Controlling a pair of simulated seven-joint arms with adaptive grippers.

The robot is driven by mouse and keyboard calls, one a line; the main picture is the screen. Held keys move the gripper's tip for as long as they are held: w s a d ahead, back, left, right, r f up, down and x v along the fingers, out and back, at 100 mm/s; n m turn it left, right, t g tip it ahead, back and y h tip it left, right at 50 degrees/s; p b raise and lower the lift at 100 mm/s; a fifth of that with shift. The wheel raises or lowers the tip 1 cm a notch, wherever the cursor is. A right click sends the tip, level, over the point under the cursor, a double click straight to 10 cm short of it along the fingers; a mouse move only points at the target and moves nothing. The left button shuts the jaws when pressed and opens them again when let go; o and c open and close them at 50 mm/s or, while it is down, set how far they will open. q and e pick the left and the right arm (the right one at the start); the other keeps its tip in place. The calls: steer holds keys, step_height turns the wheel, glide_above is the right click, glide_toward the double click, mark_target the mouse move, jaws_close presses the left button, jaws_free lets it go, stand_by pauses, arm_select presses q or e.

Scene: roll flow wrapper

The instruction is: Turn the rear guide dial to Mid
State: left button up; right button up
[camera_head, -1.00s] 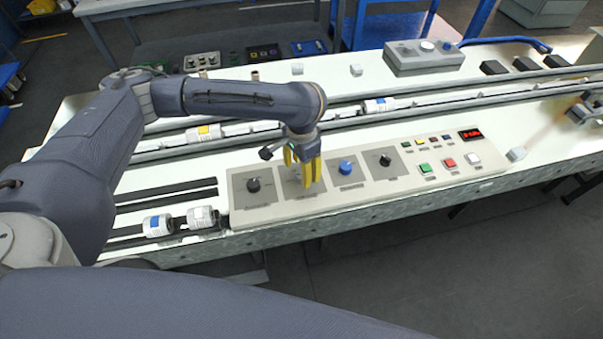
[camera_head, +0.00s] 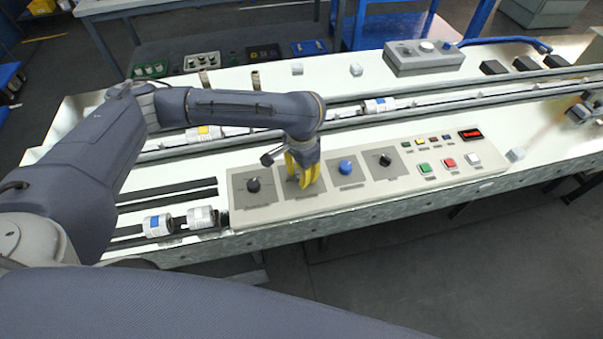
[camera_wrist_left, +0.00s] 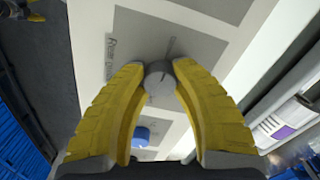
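The rear guide dial (camera_wrist_left: 160,84) is a round grey knob on a grey square of the control panel. In the left wrist view its printed label beside it starts with "Rear", and a dark pointer line lies just past the knob. My left gripper (camera_head: 302,182) points down over the second grey square from the left and hides the dial in the head view. In the left wrist view its yellow fingers (camera_wrist_left: 160,72) sit on either side of the knob and appear to touch it. The dial's position marks are too small to read. My right gripper is not in view.
A black dial (camera_head: 253,185) sits left of the gripper. A blue dial (camera_head: 346,167) and another black dial (camera_head: 385,160) sit to its right. Further right are coloured buttons (camera_head: 449,163) and a red display (camera_head: 471,134). White rolls (camera_head: 201,217) lie on the rails at left.

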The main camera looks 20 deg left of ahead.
arm_select(q)
jaws_close()
steer(key=shift+m, duration=0.3)
steer(key=m, duration=1.7)
steer(key=shift+m, duration=0.3)
steer(key=m, duration=0.5)
steer(key=shift+m, duration=0.4)
steer(key=o, duration=0.7)
jaws_free()
